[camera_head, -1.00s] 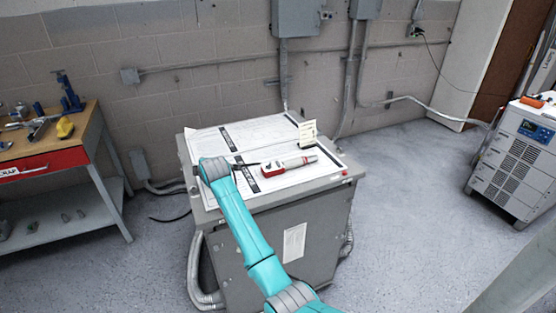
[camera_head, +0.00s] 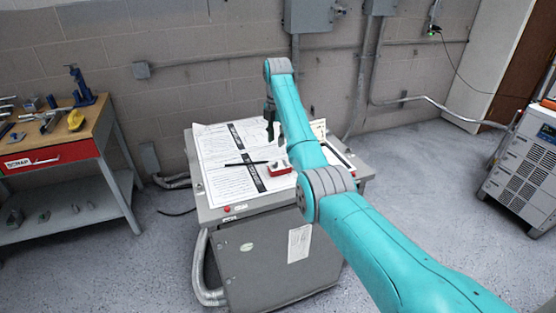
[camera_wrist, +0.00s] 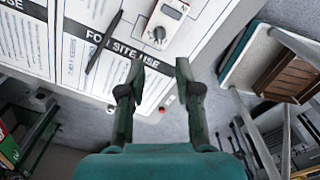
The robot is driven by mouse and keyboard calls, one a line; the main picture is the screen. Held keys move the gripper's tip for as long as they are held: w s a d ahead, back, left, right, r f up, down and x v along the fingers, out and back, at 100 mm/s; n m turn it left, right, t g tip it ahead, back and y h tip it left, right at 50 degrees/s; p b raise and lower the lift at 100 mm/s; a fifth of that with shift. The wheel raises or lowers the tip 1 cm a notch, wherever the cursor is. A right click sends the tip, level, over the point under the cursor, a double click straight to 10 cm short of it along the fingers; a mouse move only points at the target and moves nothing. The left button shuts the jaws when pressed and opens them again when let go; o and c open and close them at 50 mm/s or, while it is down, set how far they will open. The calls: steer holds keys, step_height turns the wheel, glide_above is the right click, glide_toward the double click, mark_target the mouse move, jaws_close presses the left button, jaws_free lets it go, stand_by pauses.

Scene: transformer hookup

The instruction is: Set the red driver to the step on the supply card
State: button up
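The red driver (camera_head: 281,168) lies on the printed sheets on top of the grey cabinet. My arm hides its right part in the head view. In the wrist view the driver's pale face (camera_wrist: 174,12) shows a small display and a black dial (camera_wrist: 160,33); the setting cannot be read. The supply card (camera_head: 318,128) is a cream card standing at the cabinet's back right, partly behind my arm; its writing is too small to read. My gripper (camera_wrist: 160,72) is open and empty, its fingers apart, above the cabinet and clear of the driver.
A black pen (camera_head: 245,163) lies on the sheets (camera_head: 222,150) left of the driver. A workbench (camera_head: 100,128) with tools stands at left. A white wheeled unit (camera_head: 522,160) stands at right. Open floor lies between it and the cabinet.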

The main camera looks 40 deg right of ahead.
mark_target(275, 163)
step_height(275, 163, down, 10)
steer(key=shift+w+r, duration=0.15)
steer(key=shift+r, duration=0.1)
jaws_close()
